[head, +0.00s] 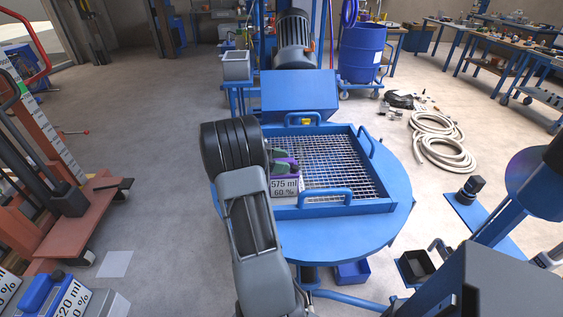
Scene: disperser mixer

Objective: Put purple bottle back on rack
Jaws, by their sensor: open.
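The purple bottle (284,187) has a grey body labelled "575 ml 60 %" and a purple top. It stands at the left side of the metal grid (325,168) on the blue mixer. My gripper (282,164) is at the bottle's top, and its green finger pads show around the purple part. The jaws are open; I cannot tell whether they touch the bottle. My wrist hides part of this spot. A blue-topped bottle (66,296) labelled "520 ml" stands at the lower left, with part of another label beside it. I cannot make out the rack under them.
The grid has a raised blue frame with handles (325,196). A blue hopper lid (300,95) and motor stand behind it. An orange lift truck (80,215) is at the left. Hoses (438,140) lie on the floor at the right. The floor between truck and mixer is mostly clear.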

